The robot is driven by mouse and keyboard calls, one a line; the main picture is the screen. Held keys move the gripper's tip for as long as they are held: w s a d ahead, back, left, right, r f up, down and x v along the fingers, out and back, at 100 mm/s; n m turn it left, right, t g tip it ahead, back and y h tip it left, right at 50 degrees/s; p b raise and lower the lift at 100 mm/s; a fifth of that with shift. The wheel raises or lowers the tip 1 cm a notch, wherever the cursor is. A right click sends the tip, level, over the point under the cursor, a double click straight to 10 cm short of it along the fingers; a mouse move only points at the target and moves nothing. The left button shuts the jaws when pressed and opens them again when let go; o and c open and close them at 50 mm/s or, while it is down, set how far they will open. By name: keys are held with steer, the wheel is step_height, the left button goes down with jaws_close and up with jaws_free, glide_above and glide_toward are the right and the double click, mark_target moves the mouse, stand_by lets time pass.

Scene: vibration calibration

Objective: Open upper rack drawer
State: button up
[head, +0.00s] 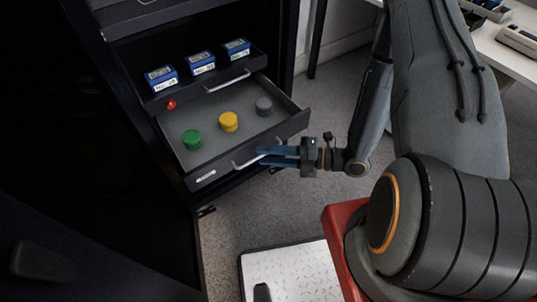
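The dark rack (205,210) stands at the left with two drawers showing. The upper drawer, with its handle (228,81), bears three blue boxes (202,63) with white labels and sticks out a little. My gripper (262,155), with blue fingers, is at the right part of the lower drawer's handle (243,162). Whether the fingers are closed on it is unclear.
A white table (500,38) with devices stands at the upper right. A red-edged part and a metal tread plate (290,272) are at the bottom centre. Grey carpet (245,205) is free between the rack and the plate.

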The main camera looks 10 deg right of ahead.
steer(key=v, duration=0.7)
steer(key=shift+d, duration=0.4)
steer(key=shift+s, duration=0.2)
stand_by(0.4)
